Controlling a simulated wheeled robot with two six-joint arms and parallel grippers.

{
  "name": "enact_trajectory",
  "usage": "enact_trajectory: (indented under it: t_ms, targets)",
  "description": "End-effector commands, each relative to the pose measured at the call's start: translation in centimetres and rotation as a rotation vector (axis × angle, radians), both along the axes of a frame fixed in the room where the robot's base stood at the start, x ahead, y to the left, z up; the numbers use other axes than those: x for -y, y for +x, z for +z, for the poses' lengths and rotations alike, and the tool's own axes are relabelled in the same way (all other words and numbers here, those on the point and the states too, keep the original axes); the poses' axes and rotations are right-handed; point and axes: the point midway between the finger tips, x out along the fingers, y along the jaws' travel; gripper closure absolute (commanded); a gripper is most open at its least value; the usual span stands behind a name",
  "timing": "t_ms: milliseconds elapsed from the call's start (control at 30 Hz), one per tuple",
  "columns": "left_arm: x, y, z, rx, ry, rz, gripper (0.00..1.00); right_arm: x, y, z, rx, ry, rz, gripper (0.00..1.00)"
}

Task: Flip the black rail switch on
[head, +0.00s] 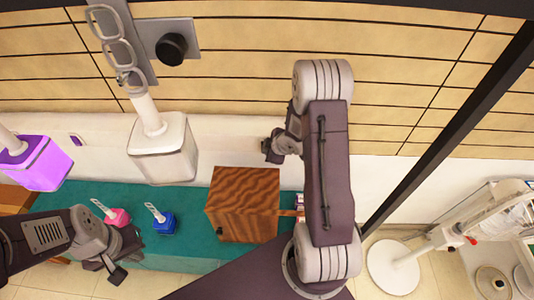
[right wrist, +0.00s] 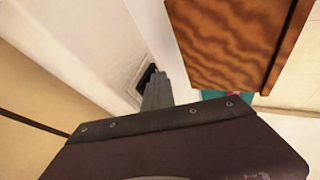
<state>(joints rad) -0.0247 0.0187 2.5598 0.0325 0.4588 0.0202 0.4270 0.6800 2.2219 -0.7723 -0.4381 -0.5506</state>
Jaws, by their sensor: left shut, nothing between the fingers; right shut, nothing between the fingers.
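A wall switch with a pale frame and a black centre (right wrist: 146,76) shows in the right wrist view, on the white wall strip. My right gripper (right wrist: 155,85) is shut and empty, with its fingertips right at the switch and covering part of it. I cannot tell whether they touch it, or which way the switch is set. In the head view my right gripper (head: 270,150) is by the white wall strip, above the wooden box, and hides the switch there. My left gripper (head: 117,272) is shut and empty at the lower left, away from the wall.
A wooden box (head: 243,205) stands on the teal surface (head: 190,200) just below my right gripper. Pink (head: 118,217) and blue (head: 164,222) bottles stand left of it. A white hanging lamp (head: 165,150), a purple one (head: 40,165) and a black knob (head: 171,49) are at left.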

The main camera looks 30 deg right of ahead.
Motion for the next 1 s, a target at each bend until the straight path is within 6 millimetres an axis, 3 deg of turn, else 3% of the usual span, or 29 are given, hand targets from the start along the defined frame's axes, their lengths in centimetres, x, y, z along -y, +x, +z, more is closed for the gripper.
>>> enact_trajectory:
  t_ms: [33,67,100,133,667,1000]
  targets:
    - [0.0,0.0,-2.4,-0.001,0.000,0.000,1.00,0.1,0.2,-1.3,0.021,-0.010,-0.002,1.00]
    - [0.0,0.0,-3.0,-0.001,0.000,0.000,1.00,0.1,0.3,-1.4,0.032,-0.018,-0.001,1.00]
    - [0.0,-0.1,-1.7,-0.002,0.000,0.000,1.00,0.1,0.3,-0.3,0.026,-0.016,0.000,1.00]
    - [0.0,0.0,-1.5,-0.002,0.000,0.000,1.00,0.1,0.2,-0.2,0.026,-0.015,0.000,1.00]
    - [0.0,0.0,0.1,0.000,0.000,0.000,1.00,0.2,0.3,1.6,0.029,-0.015,-0.002,1.00]
    - [0.0,0.0,0.0,-0.001,0.000,0.000,1.00,0.1,0.3,1.5,0.027,-0.015,-0.002,1.00]
